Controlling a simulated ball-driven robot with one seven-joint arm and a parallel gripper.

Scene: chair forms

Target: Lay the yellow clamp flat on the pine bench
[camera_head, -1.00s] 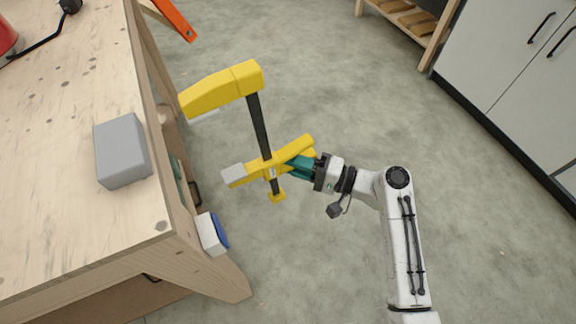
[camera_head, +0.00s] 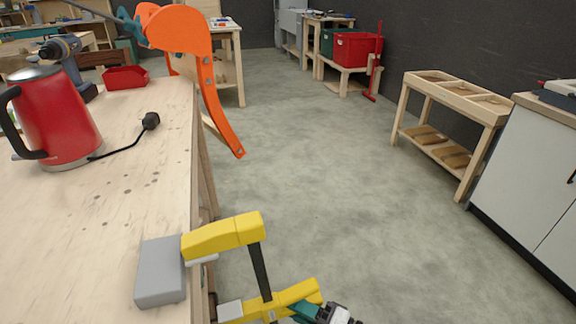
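The yellow clamp (camera_head: 226,235) has a dark bar, two yellow arms and grey pads. It is off the right edge of the pine bench (camera_head: 115,215), and its upper arm reaches the edge in the picture beside a grey block (camera_head: 160,272). I cannot tell whether the clamp touches the block. My gripper (camera_head: 308,312) is shut on the clamp's lower arm, at the bottom of the view. Its lower parts are cut off by the frame.
On the bench stand a red kettle (camera_head: 62,118), a black plug and cord (camera_head: 150,121), a drill (camera_head: 62,50) and a red bin (camera_head: 125,77). Open floor (camera_head: 320,170) lies to the right.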

